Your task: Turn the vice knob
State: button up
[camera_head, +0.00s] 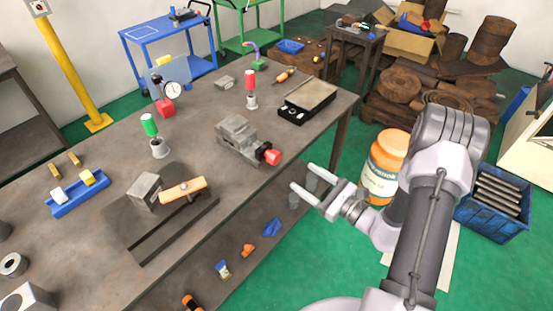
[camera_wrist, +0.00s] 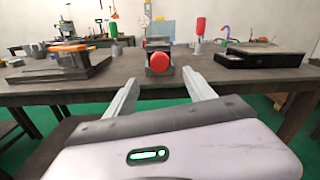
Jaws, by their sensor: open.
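The grey vice (camera_head: 240,136) stands near the front edge of the workbench. Its red knob (camera_head: 272,157) faces out over that edge. In the wrist view the round red knob (camera_wrist: 158,61) is straight ahead, above and between my fingers, with the vice body (camera_wrist: 158,45) mostly hidden behind it. My gripper (camera_head: 301,178) is open and empty, in front of the bench edge, below and to the right of the knob. Its fingertips also show in the wrist view (camera_wrist: 160,80). A gap separates them from the knob, and nothing touches it.
On the bench, a block with an orange-handled clamp (camera_head: 183,190) lies left of the vice. A black-based plate (camera_head: 307,101) and a red-topped cylinder (camera_head: 251,88) stand behind it. An orange tub (camera_head: 383,165) and a blue crate (camera_head: 494,204) stand on the floor to the right.

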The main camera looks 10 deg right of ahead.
aim_at(278, 159)
jog(key=b+x, duration=0.1)
jog(key=x, duration=1.1)
jog(key=shift+w+a+b, duration=0.1)
jog(key=shift+a+b, duration=0.05)
jog(key=shift+b, duration=0.2)
jog(key=c, duration=1.4)
jog(key=shift+o, duration=0.2)
jog(key=shift+r+m+p, duration=0.2)
jog(key=shift+m+p, duration=0.65)
jog(key=shift+m, duration=0.05)
jog(key=m, duration=0.1)
jog(key=m+p, duration=0.1)
jog(key=shift+f+m, duration=0.2)
jog(key=shift+m, duration=0.1)
jog(key=o, duration=1.4)
jog(key=shift+c, duration=0.2)
jog(key=p+v, duration=0.2)
jog(key=v, duration=1.5)
jog(key=shift+p, duration=0.35)
